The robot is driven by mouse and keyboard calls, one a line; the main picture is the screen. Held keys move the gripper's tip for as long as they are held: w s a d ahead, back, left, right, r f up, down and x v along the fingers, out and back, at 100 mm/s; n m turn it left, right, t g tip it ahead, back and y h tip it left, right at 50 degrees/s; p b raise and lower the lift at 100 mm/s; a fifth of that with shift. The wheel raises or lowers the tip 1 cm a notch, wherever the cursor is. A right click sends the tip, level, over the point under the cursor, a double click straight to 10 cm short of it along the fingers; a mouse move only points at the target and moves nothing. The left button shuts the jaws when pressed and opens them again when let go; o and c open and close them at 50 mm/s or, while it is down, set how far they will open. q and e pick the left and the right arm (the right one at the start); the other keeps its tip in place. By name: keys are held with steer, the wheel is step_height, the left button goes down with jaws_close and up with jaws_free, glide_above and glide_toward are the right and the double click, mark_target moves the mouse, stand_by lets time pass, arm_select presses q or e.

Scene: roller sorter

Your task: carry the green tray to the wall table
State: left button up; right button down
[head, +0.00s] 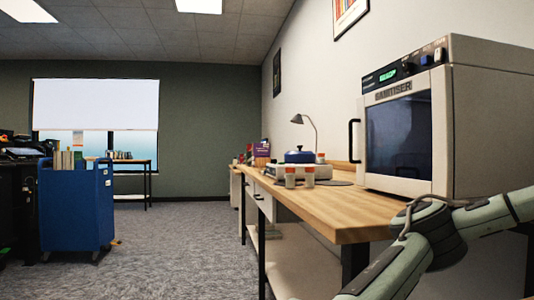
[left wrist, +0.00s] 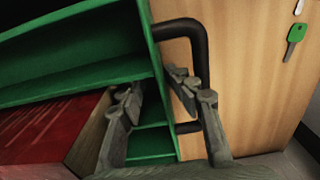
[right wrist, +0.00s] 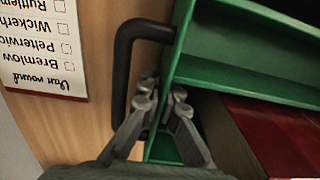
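The green tray shows only in part, in the left wrist view (left wrist: 70,50) and the right wrist view (right wrist: 255,75). It has raised dividers and a black loop handle at each side, the left one (left wrist: 203,60) and the right one (right wrist: 121,75). The wall table (head: 345,214) has a wooden top and runs along the right wall. The tray is outside the head view.
A red item (left wrist: 45,125) lies by the tray's dividers. A green key (left wrist: 295,34) and a printed list (right wrist: 45,45) are on the wooden surface beside it. A sanitiser (head: 400,125) fills the wall table's near end. A blue cart (head: 75,205) stands left; the carpet between is clear.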

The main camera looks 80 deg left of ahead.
arm_select(q)
steer(key=shift+a+f, duration=0.1)
steer(key=shift+a, duration=0.15)
steer(key=c, duration=0.5)
arm_select(e)
steer(key=shift+d+f, duration=0.1)
steer(key=shift+d, duration=0.1)
arm_select(q)
steer(key=shift+d, duration=0.1)
steer(key=shift+r, duration=7.1)
arm_select(e)
steer(key=shift+a, duration=0.1)
arm_select(q)
steer(key=shift+a+r, duration=0.8)
steer(key=shift+a, duration=0.7)
steer(key=shift+a+r, duration=0.85)
steer(key=shift+a, duration=0.7)
steer(key=shift+a+r, duration=0.8)
steer(key=shift+a, duration=0.7)
arm_select(e)
steer(key=c, duration=2.2)
jaws_free()
